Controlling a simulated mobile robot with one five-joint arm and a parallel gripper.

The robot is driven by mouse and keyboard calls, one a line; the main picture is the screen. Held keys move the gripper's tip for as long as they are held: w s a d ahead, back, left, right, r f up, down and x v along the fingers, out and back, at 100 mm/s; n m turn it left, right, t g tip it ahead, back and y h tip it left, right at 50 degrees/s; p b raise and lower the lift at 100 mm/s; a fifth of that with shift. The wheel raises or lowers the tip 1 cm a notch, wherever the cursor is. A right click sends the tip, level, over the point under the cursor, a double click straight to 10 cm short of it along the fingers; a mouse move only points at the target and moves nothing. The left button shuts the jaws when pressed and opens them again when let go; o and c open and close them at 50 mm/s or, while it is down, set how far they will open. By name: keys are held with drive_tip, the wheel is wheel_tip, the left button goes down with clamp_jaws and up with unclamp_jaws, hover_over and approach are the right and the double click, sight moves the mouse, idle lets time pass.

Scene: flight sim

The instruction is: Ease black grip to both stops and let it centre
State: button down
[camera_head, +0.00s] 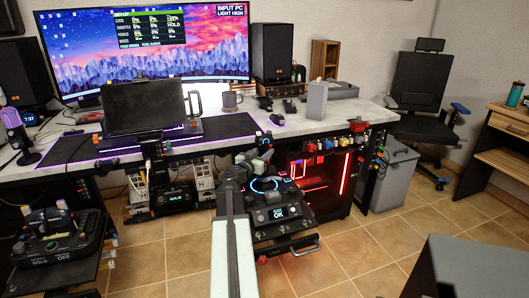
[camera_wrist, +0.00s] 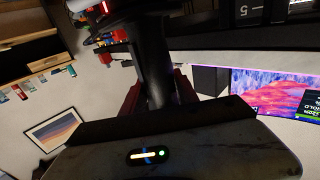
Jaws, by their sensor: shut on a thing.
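The black grip (camera_head: 266,142) stands on a dark stick base with a blue glowing ring (camera_head: 264,184), on a mount in front of the desk. My gripper (camera_head: 248,160) reaches it from the near left in the head view. In the wrist view, a thick black shaft of the grip (camera_wrist: 152,55) runs between the dark red fingers of my gripper (camera_wrist: 158,92), which are shut on it. The finger contact is partly hidden by my gripper's housing. The base's small display (camera_head: 278,213) reads OK. The monitor (camera_head: 145,50) shows a small table of percentages, too small to read fully.
A throttle unit (camera_head: 58,238) with HOLD and OFF displays stands at the lower left. The desk (camera_head: 215,125) carries a dark panel, a mug and speakers. A PC case with red lights (camera_head: 335,175) and a grey bin (camera_head: 394,178) are to the right.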

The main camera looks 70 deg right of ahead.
sight(262, 154)
drive_tip(key=shift+t, duration=0.4)
drive_tip(key=c, duration=0.9)
unclamp_jaws()
drive_tip(key=shift+o, duration=0.2)
drive_tip(key=shift+a, duration=0.1)
drive_tip(key=a, duration=0.7)
drive_tip(key=shift+w+a, duration=0.3)
drive_tip(key=shift+w, duration=0.1)
